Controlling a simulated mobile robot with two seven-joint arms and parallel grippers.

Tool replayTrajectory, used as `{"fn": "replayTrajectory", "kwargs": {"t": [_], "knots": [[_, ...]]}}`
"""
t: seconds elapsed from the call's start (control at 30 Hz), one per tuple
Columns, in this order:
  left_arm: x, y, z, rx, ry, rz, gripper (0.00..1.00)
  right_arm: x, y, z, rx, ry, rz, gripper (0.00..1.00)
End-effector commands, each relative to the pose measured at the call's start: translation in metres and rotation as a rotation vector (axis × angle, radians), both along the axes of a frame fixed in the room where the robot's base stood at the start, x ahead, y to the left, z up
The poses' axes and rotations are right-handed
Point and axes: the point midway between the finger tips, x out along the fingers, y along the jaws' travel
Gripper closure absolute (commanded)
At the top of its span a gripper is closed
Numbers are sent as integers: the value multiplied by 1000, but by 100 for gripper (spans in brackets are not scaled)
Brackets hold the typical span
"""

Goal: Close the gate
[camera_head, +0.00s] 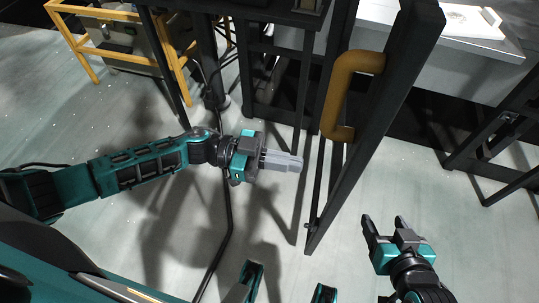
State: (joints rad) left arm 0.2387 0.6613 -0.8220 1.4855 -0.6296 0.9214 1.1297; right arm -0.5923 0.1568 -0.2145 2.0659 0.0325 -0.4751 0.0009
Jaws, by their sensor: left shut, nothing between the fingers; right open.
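The gate (372,125) is a dark metal frame right of the picture's middle, with an orange-brown handle (340,95) on its side. It stands at an angle, with bars showing behind it to the left. My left gripper (300,163) is shut and empty. In the picture it lies just left of the gate's lower part, below the handle; I cannot tell whether it touches a bar. My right gripper (384,222) is open and empty, to the right of the gate's lower end and apart from it.
A yellow-orange frame (85,68) around a grey box stands at the upper left. A light-topped table (440,40) with a white object is at the upper right. Dark bars (500,130) stand at the right edge. Pale floor (180,240) lies open at the lower left.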

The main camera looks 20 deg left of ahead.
Motion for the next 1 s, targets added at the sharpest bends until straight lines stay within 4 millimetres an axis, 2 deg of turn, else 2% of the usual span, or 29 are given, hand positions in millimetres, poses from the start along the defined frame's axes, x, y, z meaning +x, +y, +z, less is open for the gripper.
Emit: {"fn": "replayTrajectory", "kwargs": {"t": [0.03,0.2,0.4,1.0], "knots": [[1,-13,1,-5,-1,-2,100,0,0,-1,2,0,-1,34],[5,-44,0,-4,0,0,100,0,1,-3,6,1,-4,34],[7,-66,0,-2,1,0,100,0,2,-4,7,1,-5,34],[8,-71,1,-1,1,4,100,0,2,-3,8,0,-4,34]]}}
